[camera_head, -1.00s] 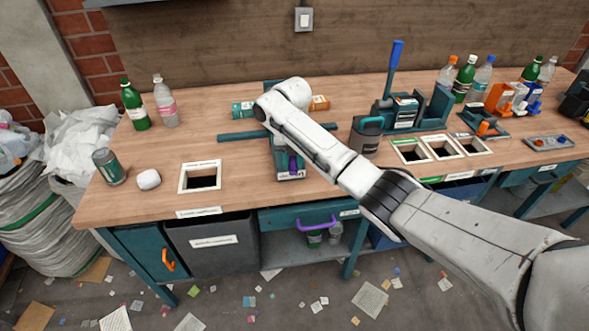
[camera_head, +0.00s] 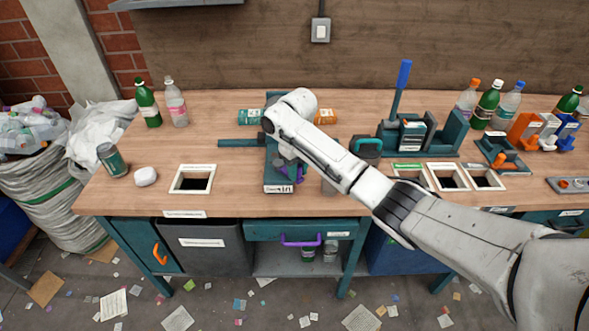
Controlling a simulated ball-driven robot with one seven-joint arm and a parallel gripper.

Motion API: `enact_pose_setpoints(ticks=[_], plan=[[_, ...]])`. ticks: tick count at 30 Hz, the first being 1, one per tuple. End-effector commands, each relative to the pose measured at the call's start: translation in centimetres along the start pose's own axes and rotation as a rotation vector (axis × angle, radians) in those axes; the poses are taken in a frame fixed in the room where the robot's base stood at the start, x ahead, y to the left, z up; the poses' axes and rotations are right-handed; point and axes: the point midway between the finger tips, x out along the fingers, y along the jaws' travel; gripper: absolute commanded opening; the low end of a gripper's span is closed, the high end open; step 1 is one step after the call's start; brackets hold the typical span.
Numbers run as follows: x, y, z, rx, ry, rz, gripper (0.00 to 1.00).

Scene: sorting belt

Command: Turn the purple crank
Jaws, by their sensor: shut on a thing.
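The purple crank (camera_head: 299,173) shows as a small purple piece at the right front of a teal device (camera_head: 278,187) with a white label on its front. My gripper (camera_head: 292,165) is at the crank and shut on it. My white arm comes in from the lower right and hides most of the gripper, the crank's shaft and the device's upper middle. A teal bar (camera_head: 238,143) sticks out to the left of the device.
A white-framed opening (camera_head: 193,178) is at left. A drawer with a purple handle (camera_head: 300,241) is below.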

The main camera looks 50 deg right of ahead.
Motion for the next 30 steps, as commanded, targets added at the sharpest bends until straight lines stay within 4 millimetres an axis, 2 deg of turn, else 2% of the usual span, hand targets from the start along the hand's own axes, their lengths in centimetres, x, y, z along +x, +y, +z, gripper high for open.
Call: enact_pose_setpoints(ticks=[20,21,28,30], plan=[[-0.11,-0.15,0.05,-0.059,-0.004,-0.003,0.00],[-0.11,-0.15,0.05,-0.058,-0.004,-0.003,0.31],[-0.05,-0.10,0.02,-0.059,-0.002,-0.002,0.53],[-0.04,-0.09,0.01,-0.059,-0.002,-0.001,0.55]])
